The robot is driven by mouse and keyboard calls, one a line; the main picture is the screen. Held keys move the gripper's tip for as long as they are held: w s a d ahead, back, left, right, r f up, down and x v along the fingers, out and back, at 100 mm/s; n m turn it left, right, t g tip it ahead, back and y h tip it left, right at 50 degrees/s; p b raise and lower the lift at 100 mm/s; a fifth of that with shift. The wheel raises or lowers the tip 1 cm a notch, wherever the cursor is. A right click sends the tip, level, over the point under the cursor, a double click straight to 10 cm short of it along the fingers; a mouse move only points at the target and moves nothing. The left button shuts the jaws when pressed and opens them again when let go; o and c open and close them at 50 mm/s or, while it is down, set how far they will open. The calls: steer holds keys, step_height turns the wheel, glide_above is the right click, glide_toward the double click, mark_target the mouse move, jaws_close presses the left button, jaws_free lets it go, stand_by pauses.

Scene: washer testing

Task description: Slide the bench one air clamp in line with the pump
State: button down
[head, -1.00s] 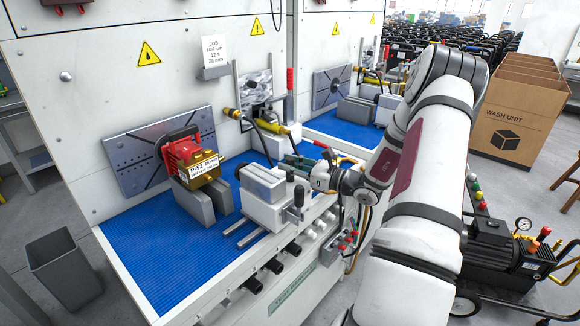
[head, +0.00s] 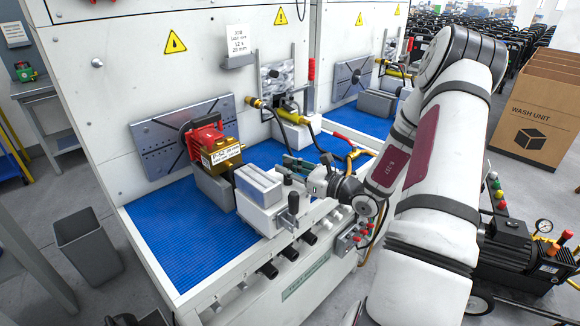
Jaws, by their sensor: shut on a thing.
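The pump (head: 228,150), brass with a red motor end and a white label, sits on grey support blocks on bench one in front of a slotted grey plate. The air clamp (head: 258,189), a pale block with a grey jaw and a black-knobbed lever, stands at the front of the same bench, close in front of the pump and slightly to its right. My gripper (head: 296,180) reaches in from the right and is shut at the clamp's right side. The exact part between its fingers is too small to make out.
Blue matting (head: 165,235) is clear left of the pump. Hoses and a red-handled valve (head: 340,138) lie behind my gripper. Black knobs line the bench front. A grey bin (head: 88,245) stands at left; a cart with a motor (head: 510,250) and cardboard boxes (head: 540,105) stand at right.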

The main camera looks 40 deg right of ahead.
steer(key=shift+a, duration=0.3)
steer(key=c, duration=1.4)
jaws_free()
steer(key=shift+s+a, duration=0.1)
steer(key=shift+s+d, duration=0.15)
steer(key=shift+d, duration=0.1)
steer(key=v, duration=1.1)
steer(key=shift+s, duration=0.3)
steer(key=shift+d, duration=0.1)
